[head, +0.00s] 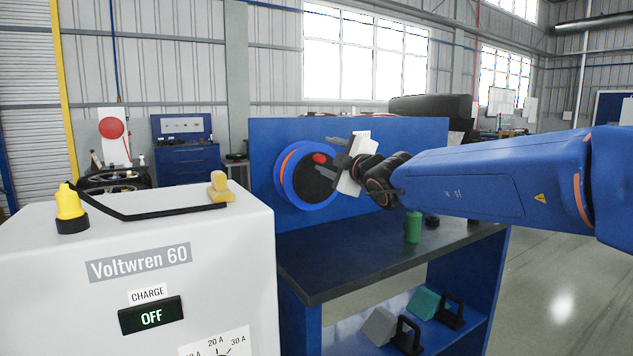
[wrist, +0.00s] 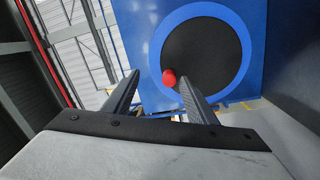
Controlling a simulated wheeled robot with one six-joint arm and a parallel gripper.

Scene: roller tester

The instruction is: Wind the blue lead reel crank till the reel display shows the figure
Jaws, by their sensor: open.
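The blue lead reel (head: 287,178) is mounted on the upright blue panel, with a dark round face and an orange band along its rim. It also shows in the wrist view (wrist: 246,50). A red crank knob (head: 319,158) sits on the reel's face, towards its upper right in the head view. In the wrist view the knob (wrist: 169,78) is at the left of the dark face. My gripper (head: 330,156) is open in front of the reel, its fingers pointing at the panel. In the wrist view the knob appears just beyond the right fingertip; contact cannot be told. No reel display is visible.
A white charger (head: 240,270) labelled Voltwren 60, showing OFF, stands at the left with a yellow clamp and a black lead on top. A green cylinder (head: 413,227) stands on the dark bench top (head: 330,270). Blocks with black handles sit on the shelf below.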

